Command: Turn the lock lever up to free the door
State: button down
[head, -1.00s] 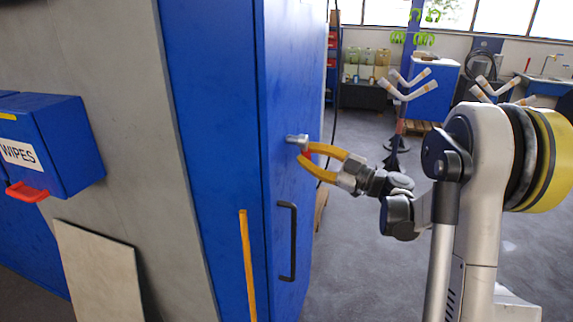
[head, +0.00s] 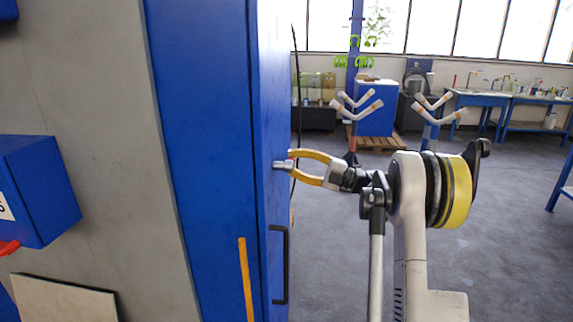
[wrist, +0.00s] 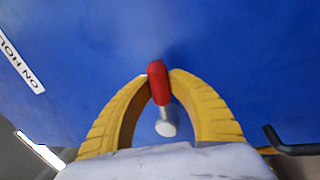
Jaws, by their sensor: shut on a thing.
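The lock lever sits on the blue cabinet door (head: 271,110), above the door's black handle (head: 280,265). In the wrist view the lever's red part (wrist: 157,84) is between my two yellow fingertips, and its silver round end (wrist: 167,127) lies between the fingers. In the head view its silver part (head: 280,166) stands out from the door. My gripper (head: 292,160), also in the wrist view (wrist: 160,76), is shut on the lever. The door looks closed against the cabinet.
The black handle also shows at the right of the wrist view (wrist: 290,147). A blue wipes box (head: 38,190) hangs on the grey side wall at left.

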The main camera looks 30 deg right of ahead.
jog(key=shift+d+r+n, duration=0.1)
jog(key=shift+r+n, duration=0.15)
jog(key=shift+n, duration=0.15)
jog(key=c, duration=1.2)
grip_release()
jog(key=shift+c, duration=0.2)
jog(key=v, duration=1.2)
jog(key=shift+w+d, duration=0.1)
